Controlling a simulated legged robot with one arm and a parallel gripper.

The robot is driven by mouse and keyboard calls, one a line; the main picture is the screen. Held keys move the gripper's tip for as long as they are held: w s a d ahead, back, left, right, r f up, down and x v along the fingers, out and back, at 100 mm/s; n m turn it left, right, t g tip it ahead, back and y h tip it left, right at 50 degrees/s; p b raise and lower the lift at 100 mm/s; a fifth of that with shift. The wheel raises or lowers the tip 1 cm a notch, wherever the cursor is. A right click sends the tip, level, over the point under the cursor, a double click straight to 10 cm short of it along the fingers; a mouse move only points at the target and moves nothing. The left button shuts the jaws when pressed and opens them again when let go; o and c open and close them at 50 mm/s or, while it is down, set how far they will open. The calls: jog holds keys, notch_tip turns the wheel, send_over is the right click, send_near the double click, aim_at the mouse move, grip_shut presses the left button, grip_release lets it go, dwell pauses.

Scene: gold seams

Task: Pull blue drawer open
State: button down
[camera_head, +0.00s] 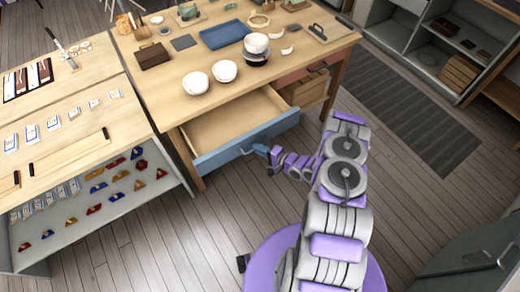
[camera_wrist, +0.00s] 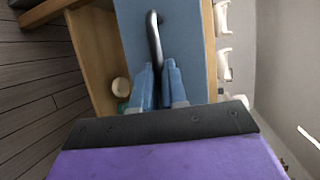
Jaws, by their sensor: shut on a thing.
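The blue drawer (camera_head: 222,153) under the wooden table stands pulled out, with its empty wooden inside showing in the head view. Its blue front fills the middle of the wrist view (camera_wrist: 188,35). A dark metal bar handle (camera_wrist: 154,38) is fixed on that front. My gripper (camera_head: 268,151) is at the drawer front in the head view. In the wrist view its blue fingers (camera_wrist: 160,82) are shut around the near end of the handle. The exact contact between the fingers is partly hidden.
Bowls (camera_head: 196,83), a blue tray (camera_head: 226,34) and small items stand on the wooden table (camera_head: 178,100) above the drawer. A side bench (camera_head: 60,110) with cards and colored pieces stands left. Wood floor and a grey rug (camera_head: 405,115) lie clear to the right.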

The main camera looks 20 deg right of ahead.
jog(key=c, duration=1.2)
grip_release()
jog(key=shift+f, duration=0.1)
jog(key=p+v, duration=0.2)
jog(key=v, duration=1.5)
jog(key=shift+s+d+p, duration=0.15)
jog(key=shift+d+p, duration=0.05)
jog(key=shift+p, duration=0.2)
